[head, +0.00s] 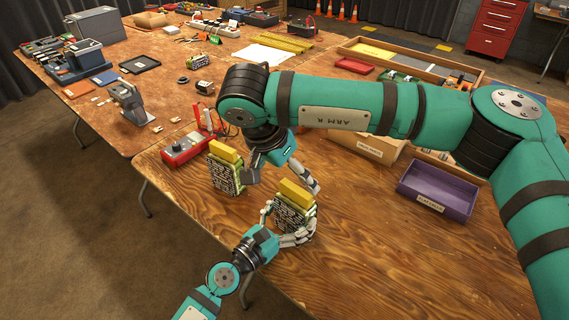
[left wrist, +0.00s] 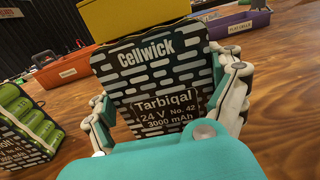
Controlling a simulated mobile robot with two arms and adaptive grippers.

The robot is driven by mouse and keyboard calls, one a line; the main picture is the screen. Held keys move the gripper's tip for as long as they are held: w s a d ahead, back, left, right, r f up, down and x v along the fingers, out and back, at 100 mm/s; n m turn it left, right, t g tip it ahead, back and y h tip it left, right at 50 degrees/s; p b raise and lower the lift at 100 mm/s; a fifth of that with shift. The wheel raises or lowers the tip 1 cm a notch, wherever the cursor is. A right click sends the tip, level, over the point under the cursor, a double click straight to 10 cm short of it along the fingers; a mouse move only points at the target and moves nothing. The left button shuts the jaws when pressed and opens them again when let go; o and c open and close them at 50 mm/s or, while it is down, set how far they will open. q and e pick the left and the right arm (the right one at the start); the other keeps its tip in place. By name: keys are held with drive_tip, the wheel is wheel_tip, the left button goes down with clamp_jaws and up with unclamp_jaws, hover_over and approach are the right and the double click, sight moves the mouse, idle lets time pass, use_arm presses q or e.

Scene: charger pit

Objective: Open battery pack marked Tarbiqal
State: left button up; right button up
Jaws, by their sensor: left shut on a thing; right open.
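The battery pack marked Tarbiqal (head: 292,214) has a dark patterned face and a yellow top (head: 297,192). In the left wrist view its face (left wrist: 160,75) reads Cellwick, Tarbiqal, 24 V, No. 42, 3000 mAh. The yellow top (left wrist: 150,15) sits on it there. My left gripper (head: 288,226) is shut on this pack, its fingers at both sides of it; they also show in the left wrist view (left wrist: 165,108).
A second yellow-topped pack (head: 224,172) stands close left of my right gripper; green cells show in its side in the left wrist view (left wrist: 28,128). A red meter (head: 186,147) lies behind it. A purple bin (head: 437,188) stands right. The table's front right is clear.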

sight(297, 188)
drive_tip(key=x, duration=0.8)
drive_tip(key=shift+f, duration=0.1)
drive_tip(key=c, duration=1.3)
drive_tip(key=shift+r, duration=0.25)
drive_tip(key=shift+r, duration=0.95)
drive_tip(key=shift+r, duration=2)
use_arm(q)
drive_tip(key=o, duration=1.4)
